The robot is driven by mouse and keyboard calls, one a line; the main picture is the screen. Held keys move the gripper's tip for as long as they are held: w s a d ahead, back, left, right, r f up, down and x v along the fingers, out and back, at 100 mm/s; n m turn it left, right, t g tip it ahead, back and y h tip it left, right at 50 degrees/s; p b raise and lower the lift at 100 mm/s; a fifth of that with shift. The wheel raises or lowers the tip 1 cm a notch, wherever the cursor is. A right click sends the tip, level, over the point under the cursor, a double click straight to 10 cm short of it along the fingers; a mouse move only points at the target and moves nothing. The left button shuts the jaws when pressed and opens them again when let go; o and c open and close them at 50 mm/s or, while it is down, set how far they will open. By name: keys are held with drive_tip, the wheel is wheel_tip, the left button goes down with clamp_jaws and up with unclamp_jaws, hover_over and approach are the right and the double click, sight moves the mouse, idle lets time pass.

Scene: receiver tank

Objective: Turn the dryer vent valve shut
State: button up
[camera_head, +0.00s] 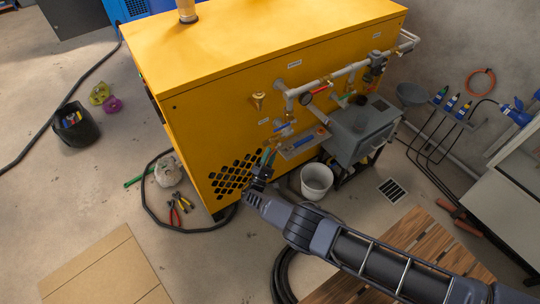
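A yellow cabinet (225,100) fills the middle of the view, with grey pipework on its right-hand face. Several small valves sit there: one with a blue handle (283,127), one with a red handle (320,89), one with a green handle (342,102) and a brass-coloured fitting (258,101). The labels are too small to read, so I cannot tell which is the dryer vent valve. My gripper (268,157) is in front of the cabinet's lower face, below and left of the blue handle and apart from it. Its fingers are small and dark; their opening is unclear.
A grey tank box (362,128) on a stand and a white bucket (317,179) are right of my gripper. A small shelf (303,143) juts out above it. Pliers (179,205), a black hose (150,212) and a wooden pallet (415,232) lie on the floor.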

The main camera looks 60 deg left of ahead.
drive_tip(key=s+d+f, duration=0.1)
drive_tip(key=s+d, duration=0.2)
drive_tip(key=s, duration=0.3)
drive_tip(key=s+d, duration=0.3)
drive_tip(key=s, duration=0.3)
drive_tip(key=shift+s+d+f, duration=0.35)
drive_tip(key=shift+s+d, duration=0.05)
